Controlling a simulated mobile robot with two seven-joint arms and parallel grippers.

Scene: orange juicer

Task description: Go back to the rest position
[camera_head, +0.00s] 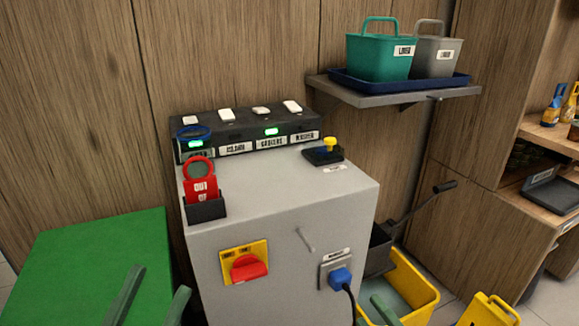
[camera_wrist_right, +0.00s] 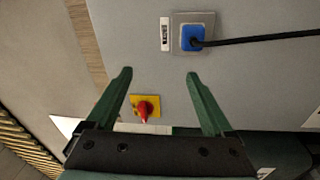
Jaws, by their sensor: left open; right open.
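My left gripper (camera_head: 155,285) is at the bottom left of the head view, in front of the green surface. Its two green fingers are apart with nothing between them. My right gripper shows only as green finger parts (camera_head: 382,308) at the bottom edge of the head view, near the yellow bin. In the right wrist view my right gripper (camera_wrist_right: 158,76) is open and empty, facing the grey cabinet front. The red switch (camera_wrist_right: 145,108) appears between its fingers, and the blue plug (camera_wrist_right: 192,38) appears beyond the fingertips.
The grey cabinet (camera_head: 290,210) carries a power strip (camera_head: 225,135), a red tag (camera_head: 201,182) in a black holder and a yellow-knobbed device (camera_head: 327,152). A yellow bin (camera_head: 425,297) stands to its right. A wall shelf (camera_head: 390,98) holds two buckets. The green surface (camera_head: 90,255) is clear.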

